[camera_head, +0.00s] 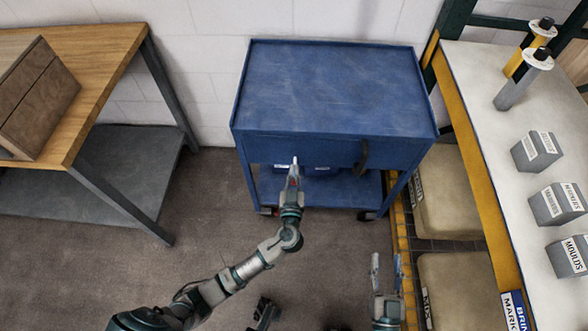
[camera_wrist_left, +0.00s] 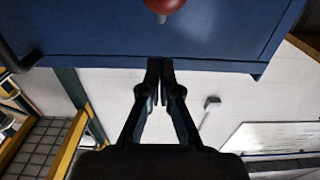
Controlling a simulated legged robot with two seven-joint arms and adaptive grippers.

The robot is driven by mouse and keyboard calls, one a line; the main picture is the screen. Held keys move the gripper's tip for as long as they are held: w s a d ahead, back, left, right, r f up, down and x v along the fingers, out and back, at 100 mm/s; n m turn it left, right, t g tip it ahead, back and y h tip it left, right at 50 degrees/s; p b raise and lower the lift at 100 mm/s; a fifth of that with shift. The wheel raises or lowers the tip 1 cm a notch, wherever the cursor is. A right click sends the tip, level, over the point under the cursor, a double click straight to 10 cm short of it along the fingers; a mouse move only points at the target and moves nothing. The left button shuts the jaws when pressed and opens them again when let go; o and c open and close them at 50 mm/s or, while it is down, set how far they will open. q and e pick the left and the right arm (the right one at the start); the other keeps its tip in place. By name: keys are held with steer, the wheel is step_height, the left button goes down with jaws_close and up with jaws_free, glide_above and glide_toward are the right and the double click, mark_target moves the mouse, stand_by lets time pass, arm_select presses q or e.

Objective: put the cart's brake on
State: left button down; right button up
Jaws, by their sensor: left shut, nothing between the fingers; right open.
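The blue cart (camera_head: 330,90) stands against the wall in the head view, with a dark handle (camera_head: 362,157) on the right of its front. My left gripper (camera_head: 294,165) is shut and empty, close to the cart's front edge, left of that handle. In the left wrist view, its fingertips (camera_wrist_left: 160,65) are together, and a red rounded knob (camera_wrist_left: 165,5) shows against the blue cart (camera_wrist_left: 100,30), cut off by the top edge. The knob and fingers look apart. I cannot tell whether the knob is the brake. My right gripper (camera_head: 386,270) is open and empty, low, in front of the cart.
A wooden-topped table (camera_head: 100,50) with a brown box (camera_head: 38,95) stands at left. A white-topped bench (camera_head: 480,110) with a yellow edge, several grey labelled blocks and two upright posts is at right. Beige sacks (camera_head: 450,195) lie below it.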

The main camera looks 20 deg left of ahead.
arm_select(q)
steer(key=v, duration=0.8)
steer(key=shift+r+b, duration=0.25)
steer(key=shift+b, duration=0.2)
